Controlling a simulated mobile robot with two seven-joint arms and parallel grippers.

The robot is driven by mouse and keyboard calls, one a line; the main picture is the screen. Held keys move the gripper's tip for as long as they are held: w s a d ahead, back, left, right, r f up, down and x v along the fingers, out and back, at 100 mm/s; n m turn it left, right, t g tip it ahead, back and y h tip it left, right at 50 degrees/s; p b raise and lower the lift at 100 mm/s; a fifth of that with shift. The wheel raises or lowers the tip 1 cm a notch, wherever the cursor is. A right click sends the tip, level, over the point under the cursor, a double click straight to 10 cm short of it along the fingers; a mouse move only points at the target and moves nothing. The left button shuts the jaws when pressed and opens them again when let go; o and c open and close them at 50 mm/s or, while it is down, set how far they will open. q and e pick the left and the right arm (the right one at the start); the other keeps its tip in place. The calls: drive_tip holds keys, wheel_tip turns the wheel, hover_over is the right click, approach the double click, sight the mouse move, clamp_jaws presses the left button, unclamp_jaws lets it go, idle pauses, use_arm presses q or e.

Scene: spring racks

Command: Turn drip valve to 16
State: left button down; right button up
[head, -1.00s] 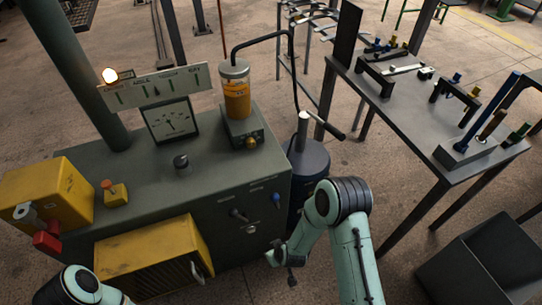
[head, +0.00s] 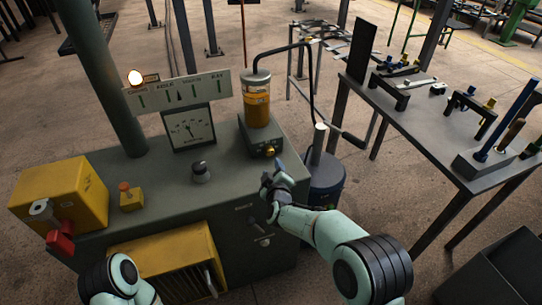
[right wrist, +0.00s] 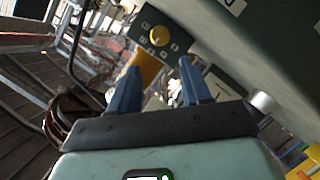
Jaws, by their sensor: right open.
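The drip valve is a small yellow knob (head: 269,151) on the front of the dark block under the amber oil cylinder (head: 257,100). In the right wrist view the knob (right wrist: 159,36) shows beyond the fingertips, with marks around it too small to read. My right gripper (head: 277,172) is just below and in front of the knob, apart from it. In the right wrist view its two blue fingers (right wrist: 158,72) are spread, with nothing between them. My left arm shows at the bottom left, but its gripper is out of the picture.
The green machine cabinet (head: 130,183) carries a gauge (head: 188,127), a black knob (head: 201,172) and yellow boxes. A dark canister (head: 325,183) with a lever stands close to the right of my right gripper. A bench (head: 425,120) with fixtures stands at the right.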

sight(270, 153)
drive_tip(key=p+x, duration=0.1)
drive_tip(key=x, duration=1)
drive_tip(key=shift+f, duration=0.2)
drive_tip(key=c, duration=0.8)
